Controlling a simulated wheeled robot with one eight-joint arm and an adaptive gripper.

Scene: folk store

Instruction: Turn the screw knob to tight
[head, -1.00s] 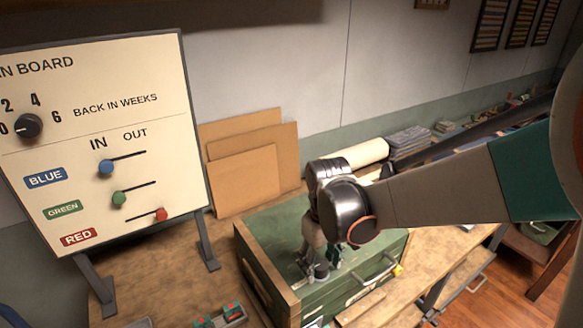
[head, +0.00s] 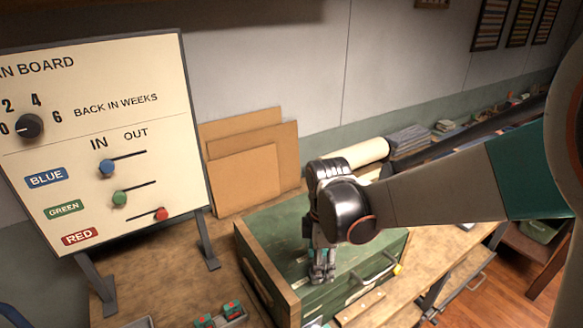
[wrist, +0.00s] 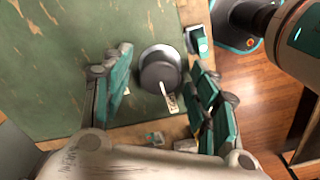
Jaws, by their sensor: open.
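The screw knob (wrist: 160,68) is a dark grey round knob on the green chest top in the wrist view. A pale pointer line runs down toward its lower edge, and a small pale label (wrist: 172,103) lies beside that edge; its text is too small to read. My gripper (wrist: 163,85) is open, with one teal-padded finger left of the knob and the other to its right, apart from it in the picture. How far down the fingers reach cannot be told. In the head view my gripper (head: 322,275) points down over the chest top and hides the knob.
The green chest (head: 275,240) has a raised wooden edge and a front handle. A sign board (head: 100,130) with a dial and sliders stands at left. Brown boards (head: 245,180) lean on the wall behind.

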